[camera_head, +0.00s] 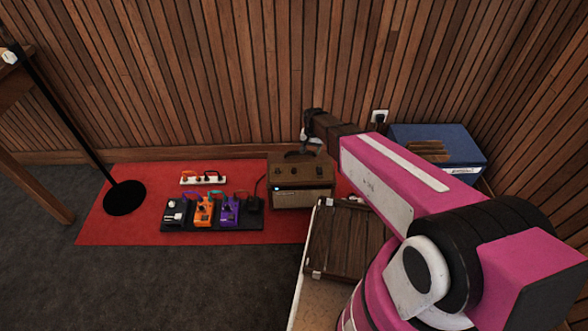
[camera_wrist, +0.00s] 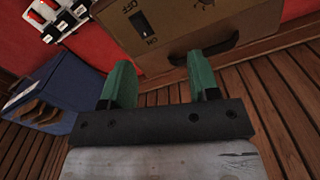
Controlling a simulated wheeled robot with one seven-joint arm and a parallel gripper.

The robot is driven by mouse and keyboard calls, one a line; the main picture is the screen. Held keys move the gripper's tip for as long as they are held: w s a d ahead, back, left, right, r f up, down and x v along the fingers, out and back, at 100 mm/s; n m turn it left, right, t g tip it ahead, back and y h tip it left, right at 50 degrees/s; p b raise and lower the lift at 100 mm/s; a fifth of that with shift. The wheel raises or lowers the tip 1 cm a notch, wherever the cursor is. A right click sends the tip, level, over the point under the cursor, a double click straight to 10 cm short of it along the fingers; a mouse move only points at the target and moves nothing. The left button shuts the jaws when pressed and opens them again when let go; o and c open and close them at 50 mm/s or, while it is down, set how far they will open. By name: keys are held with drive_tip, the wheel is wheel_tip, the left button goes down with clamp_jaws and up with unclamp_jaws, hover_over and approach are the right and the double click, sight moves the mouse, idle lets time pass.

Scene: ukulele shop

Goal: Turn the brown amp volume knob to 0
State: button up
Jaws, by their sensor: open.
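The brown amp (camera_head: 303,174) stands on the red rug against the slatted wall, with a dark handle on top. A dark mark at the top edge may be a knob; I cannot tell. My gripper (camera_wrist: 159,83) is open and empty, its two green fingertips spread beside the amp's edge. In the head view it is above the amp's back.
A blue box (camera_head: 440,148) with brown pieces on it stands right of the amp. A brown slatted case (camera_head: 345,242) lies in front. Left on the rug are a pedalboard (camera_head: 250,222), a white power strip (camera_head: 203,180) and a black stand base (camera_head: 124,197).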

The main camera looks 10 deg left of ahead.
approach(294, 169)
wheel_tip(294, 169, down, 9)
drive_tip(key=shift+w+f, duration=0.1)
drive_tip(key=shift+f, duration=0.1)
drive_tip(key=shift+c, duration=0.3)
drive_tip(key=c, duration=0.8)
